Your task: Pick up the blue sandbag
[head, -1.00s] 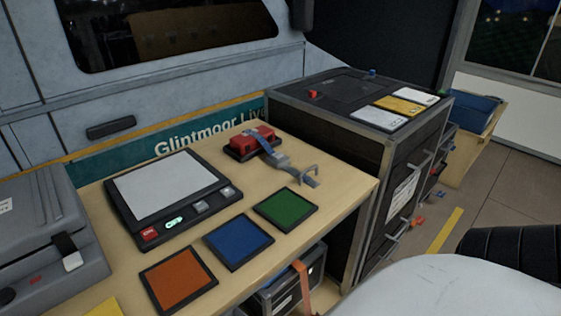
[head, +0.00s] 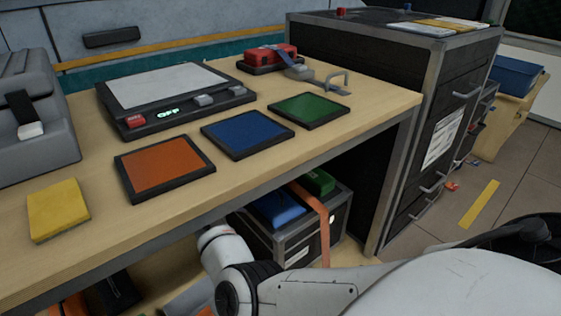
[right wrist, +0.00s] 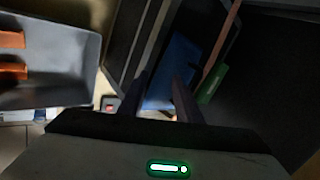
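The blue sandbag (head: 277,208) lies in a grey-framed crate (head: 285,245) on the shelf under the table, beside a green item (head: 318,182). An orange strap hangs over the crate's front. In the right wrist view the blue sandbag (right wrist: 175,68) is a dark blue shape just beyond my right gripper (right wrist: 160,85). The two fingers stand apart, and no grip on the sandbag shows. In the head view my right arm reaches in from the lower right, with its gripper out of sight. My left gripper is in neither current view.
The table above holds orange (head: 164,168), blue (head: 247,133) and green (head: 297,109) framed pads, a scale (head: 175,95) and a yellow block (head: 58,208). A tall dark cabinet (head: 395,85) stands right of the crate. A grey bin (right wrist: 50,60) with orange items is at left.

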